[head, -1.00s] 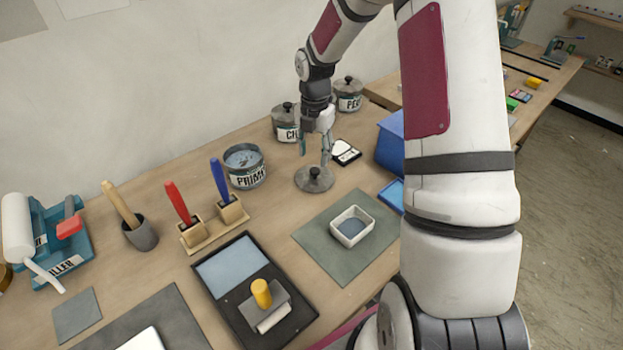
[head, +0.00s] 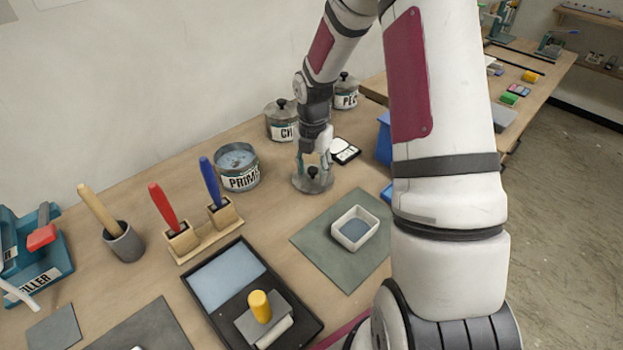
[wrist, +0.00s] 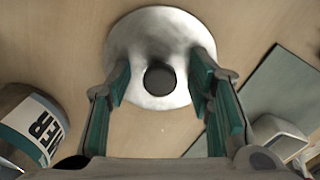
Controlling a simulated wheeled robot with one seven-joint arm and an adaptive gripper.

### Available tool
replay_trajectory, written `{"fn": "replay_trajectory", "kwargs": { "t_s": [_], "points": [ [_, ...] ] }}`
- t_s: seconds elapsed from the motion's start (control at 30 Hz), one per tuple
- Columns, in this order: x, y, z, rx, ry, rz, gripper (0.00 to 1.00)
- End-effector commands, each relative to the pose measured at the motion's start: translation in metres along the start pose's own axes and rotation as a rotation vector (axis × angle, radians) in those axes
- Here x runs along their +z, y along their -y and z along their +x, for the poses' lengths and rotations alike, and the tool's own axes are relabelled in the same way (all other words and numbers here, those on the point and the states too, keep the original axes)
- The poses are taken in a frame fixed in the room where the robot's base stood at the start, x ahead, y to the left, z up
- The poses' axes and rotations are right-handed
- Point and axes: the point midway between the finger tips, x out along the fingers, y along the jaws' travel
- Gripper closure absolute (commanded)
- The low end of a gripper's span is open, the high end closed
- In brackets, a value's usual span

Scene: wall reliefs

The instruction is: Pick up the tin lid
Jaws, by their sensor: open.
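The tin lid (head: 312,181) is a round grey metal disc with a dark knob at its centre. It lies on the wooden table beside the open primer tin (head: 239,166). My gripper (head: 313,168) is directly above the lid, pointing down. In the wrist view the lid (wrist: 140,40) lies beyond the fingertips, with its black knob between the lines of the two teal-padded fingers. My gripper (wrist: 160,80) is open and empty. I cannot tell whether the fingertips touch the lid.
Lidded tins (head: 282,120) stand behind my gripper, and a black-and-white card (head: 344,151) lies close by on the right. A white dish (head: 355,228) sits on a green mat (head: 313,241) in front.

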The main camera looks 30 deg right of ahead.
Motion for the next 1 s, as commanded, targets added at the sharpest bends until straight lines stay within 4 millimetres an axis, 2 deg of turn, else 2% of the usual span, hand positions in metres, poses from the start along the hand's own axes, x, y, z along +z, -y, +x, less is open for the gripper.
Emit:
{"fn": "replay_trajectory", "kwargs": {
  "t_s": [0.03,0.23,0.27,0.53,0.63,0.77,1.0],
  "points": [
    [0.000,0.000,0.000,0.000,0.000,0.000,0.53],
    [0.000,0.000,0.000,0.000,0.000,0.000,0.98],
    [0.000,0.000,0.000,0.000,0.000,0.000,1.00],
    [0.000,0.000,-0.001,0.000,0.000,0.000,1.00],
    [0.001,0.000,-0.007,0.001,0.002,0.001,1.00],
    [0.001,0.000,-0.027,0.003,0.004,0.000,1.00],
    [0.001,0.000,-0.073,0.002,0.003,0.001,1.00]
  ]
}}
